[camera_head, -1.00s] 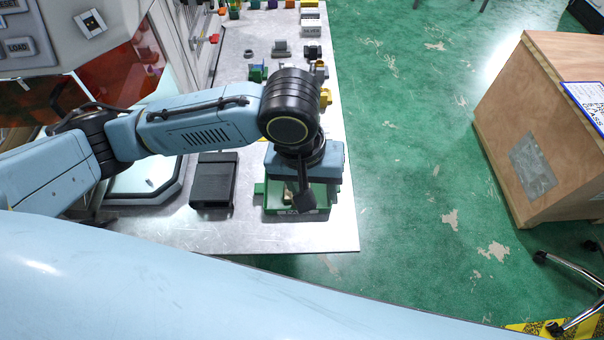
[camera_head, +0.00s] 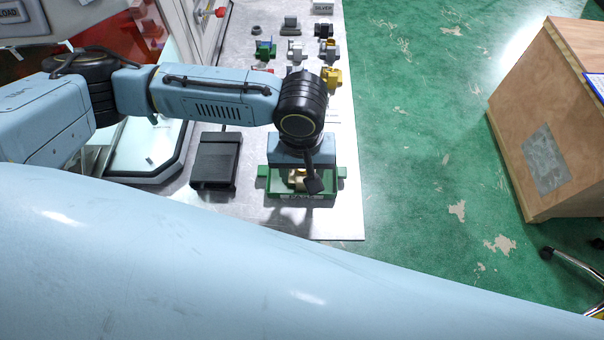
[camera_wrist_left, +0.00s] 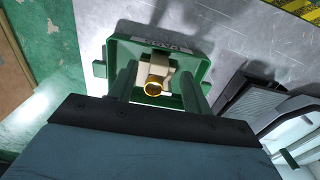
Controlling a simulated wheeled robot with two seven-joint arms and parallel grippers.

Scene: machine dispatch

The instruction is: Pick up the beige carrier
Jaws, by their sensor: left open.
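The beige carrier (camera_head: 298,178) sits in a green tray (camera_head: 318,196) at the front right of the metal table. In the left wrist view the beige carrier (camera_wrist_left: 158,68) shows with a gold ring on it, inside the green tray (camera_wrist_left: 198,46). My left gripper (camera_head: 302,182) is above the tray, pointing down, and hides part of the carrier. In the wrist view my left gripper (camera_wrist_left: 156,80) is open, with the carrier in line between its fingers. I cannot tell whether the fingers touch it. My right gripper is not in view.
A black box (camera_head: 215,163) lies left of the tray on the metal table (camera_head: 250,215). Several small coloured parts (camera_head: 296,48) stand farther back. A machine (camera_head: 90,25) stands at the left. A wooden crate (camera_head: 550,110) stands on the green floor at the right.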

